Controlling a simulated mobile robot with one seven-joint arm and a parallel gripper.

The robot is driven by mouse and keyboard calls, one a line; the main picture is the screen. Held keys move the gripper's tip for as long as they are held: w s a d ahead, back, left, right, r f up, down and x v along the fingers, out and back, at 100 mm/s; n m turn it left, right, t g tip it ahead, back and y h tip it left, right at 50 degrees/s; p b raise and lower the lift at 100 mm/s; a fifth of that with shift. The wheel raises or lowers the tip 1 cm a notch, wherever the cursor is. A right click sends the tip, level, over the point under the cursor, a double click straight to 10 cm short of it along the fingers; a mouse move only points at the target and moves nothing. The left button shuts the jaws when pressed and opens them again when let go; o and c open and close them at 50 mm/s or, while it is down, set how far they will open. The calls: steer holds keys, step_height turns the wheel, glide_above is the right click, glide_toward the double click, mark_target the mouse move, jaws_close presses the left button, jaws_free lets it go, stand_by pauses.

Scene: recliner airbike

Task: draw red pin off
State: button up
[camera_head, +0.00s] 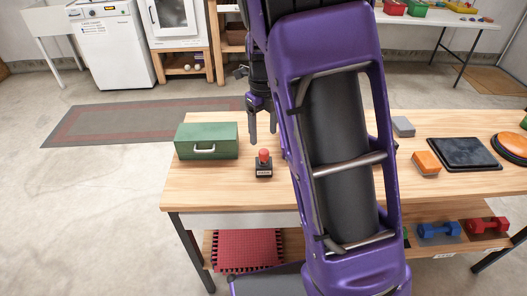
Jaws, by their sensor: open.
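The red pin (264,156) has a rounded red top and stands upright in a small black base (264,171) with a pale label on its front. The base sits on the wooden table near its left end. My gripper (263,136) points down with its two dark fingers spread. It appears empty, above and behind the pin in the picture, apart from it. My purple arm fills the middle and hides part of the table.
A green box (205,142) with a white handle stands just left of the pin. Right of my arm are an orange-topped block (427,162), a grey block (403,126), a black pad (463,153) and an orange disc (513,147). Bare tabletop lies in front of the pin.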

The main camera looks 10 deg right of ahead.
mark_target(264, 151)
step_height(264, 151, down, 8)
steer(key=shift+r+b, duration=0.1)
steer(key=shift+b, duration=0.45)
jaws_close()
